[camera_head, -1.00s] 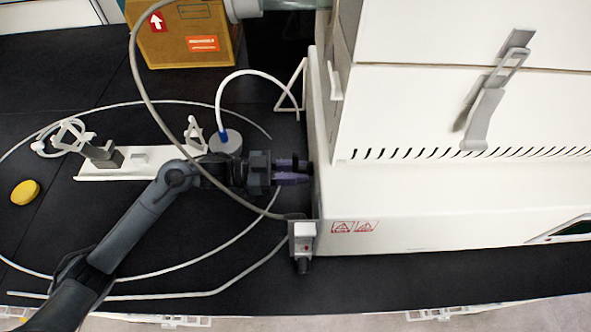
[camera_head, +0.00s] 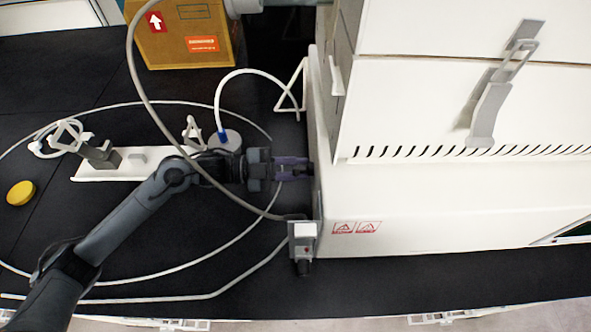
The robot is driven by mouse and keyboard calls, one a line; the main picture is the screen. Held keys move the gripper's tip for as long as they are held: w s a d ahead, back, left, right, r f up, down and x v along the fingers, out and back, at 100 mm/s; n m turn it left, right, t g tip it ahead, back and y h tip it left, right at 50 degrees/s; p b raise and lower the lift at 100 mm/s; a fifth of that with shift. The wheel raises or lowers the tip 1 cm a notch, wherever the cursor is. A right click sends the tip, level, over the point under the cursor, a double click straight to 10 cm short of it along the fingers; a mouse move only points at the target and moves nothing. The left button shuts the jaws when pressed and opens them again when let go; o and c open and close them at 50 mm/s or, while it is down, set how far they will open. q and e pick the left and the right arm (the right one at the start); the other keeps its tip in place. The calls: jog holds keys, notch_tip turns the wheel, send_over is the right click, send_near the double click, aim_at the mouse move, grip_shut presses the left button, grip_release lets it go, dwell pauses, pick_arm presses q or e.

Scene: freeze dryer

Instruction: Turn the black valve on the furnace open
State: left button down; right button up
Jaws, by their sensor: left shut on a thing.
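The white furnace (camera_head: 430,205) fills the right side of the head view. My left gripper (camera_head: 308,168) points right at the furnace's left side wall. Its purple-grey fingers are shut on the black valve there, seen only as a small dark piece at the fingertips. The fingers hide most of the valve, so its angle cannot be told. My right gripper is not in view.
A grey-white box (camera_head: 303,230) with a black knob sits at the furnace's lower left corner. A grey hose crosses over my left wrist. Behind the arm are a white tray (camera_head: 100,176), a round grey flask cap (camera_head: 226,141) and a cardboard box (camera_head: 180,35). A yellow disc (camera_head: 20,193) lies left.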

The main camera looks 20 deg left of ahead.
pick_arm(q)
jog(key=m+b, duration=0.1)
jog(key=m, duration=0.1)
jog(key=m+b, duration=0.1)
jog(key=m, duration=0.2)
jog(key=shift+w+a+r+m+b, duration=0.1)
jog(key=shift+w+r+m+b, duration=0.1)
jog(key=shift+m+b, duration=0.15)
jog(key=shift+r+m+b, duration=0.15)
jog(key=shift+m+b, duration=0.5)
jog(key=shift+m, duration=0.35)
jog(key=shift+r+m+b, duration=0.1)
jog(key=shift+m+b, duration=0.55)
jog(key=shift+m, duration=0.3)
jog(key=shift+r, duration=0.1)
jog(key=c, duration=1)
grip_release()
jog(key=shift+c, duration=0.2)
jog(key=shift+a, duration=0.1)
jog(key=p+v, duration=0.2)
jog(key=v, duration=0.8)
jog(key=shift+s+a, duration=0.15)
jog(key=shift+a, duration=0.15)
